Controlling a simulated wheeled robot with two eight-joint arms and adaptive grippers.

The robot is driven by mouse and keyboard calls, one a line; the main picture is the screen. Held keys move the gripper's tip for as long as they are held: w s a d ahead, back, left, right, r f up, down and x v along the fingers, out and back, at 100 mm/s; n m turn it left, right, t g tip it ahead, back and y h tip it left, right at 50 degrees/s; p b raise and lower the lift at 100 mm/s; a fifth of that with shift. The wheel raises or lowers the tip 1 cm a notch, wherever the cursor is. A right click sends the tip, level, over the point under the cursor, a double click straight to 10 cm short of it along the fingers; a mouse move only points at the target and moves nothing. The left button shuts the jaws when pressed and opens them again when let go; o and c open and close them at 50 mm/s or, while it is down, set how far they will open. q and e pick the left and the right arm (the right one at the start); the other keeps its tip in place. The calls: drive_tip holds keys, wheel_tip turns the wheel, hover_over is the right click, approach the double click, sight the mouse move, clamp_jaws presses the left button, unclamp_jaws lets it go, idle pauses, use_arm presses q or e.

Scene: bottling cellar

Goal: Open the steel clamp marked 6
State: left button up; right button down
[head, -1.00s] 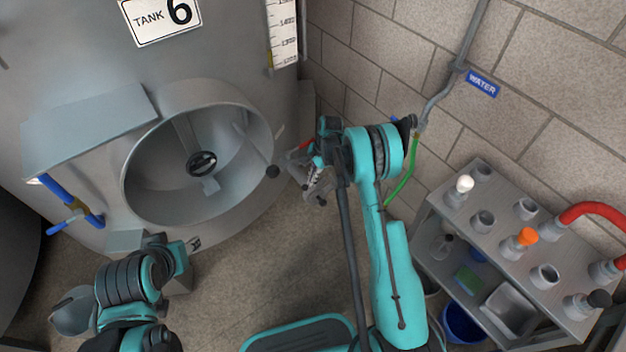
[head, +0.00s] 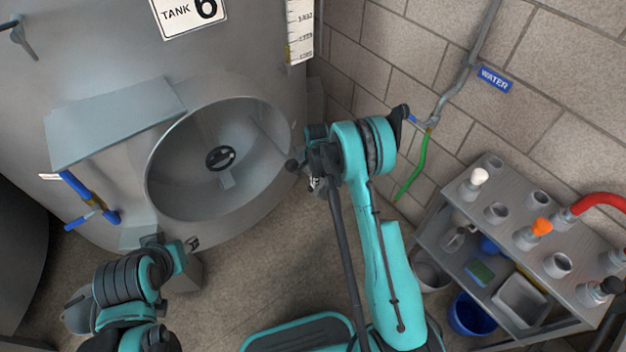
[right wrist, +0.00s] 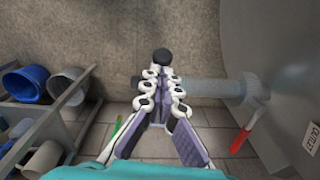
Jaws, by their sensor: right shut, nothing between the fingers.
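Tank 6 carries a plate (head: 188,12) reading "TANK 6" above a round steel manway (head: 218,158) with a dark handwheel (head: 221,158). No clamp marked 6 can be made out for sure. A black ball knob (head: 292,166) shows at the manway's right edge; a black knob (right wrist: 161,57) also shows just past my fingertips in the right wrist view. My right gripper (right wrist: 160,88) is shut and empty, pointing toward that knob; contact is unclear. In the head view it is mostly hidden behind its wrist. My left gripper (head: 192,244) is below the manway; its jaws are unclear.
A steel pipe (right wrist: 205,88) with a red lever (right wrist: 240,140) lies right of my right fingers, near the tank wall. A grey shelf cart (head: 590,322) with bottles stands at the right; a blue bucket (head: 472,314) is below. A green hose (head: 413,165) hangs on the wall.

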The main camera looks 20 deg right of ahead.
drive_tip(key=shift+s+a+f, duration=0.3)
drive_tip(key=shift+a+f, duration=0.05)
drive_tip(key=shift+a, duration=0.35)
drive_tip(key=shift+s+a+f, duration=0.25)
drive_tip(key=shift+a+f, duration=0.05)
drive_tip(key=shift+a, duration=0.35)
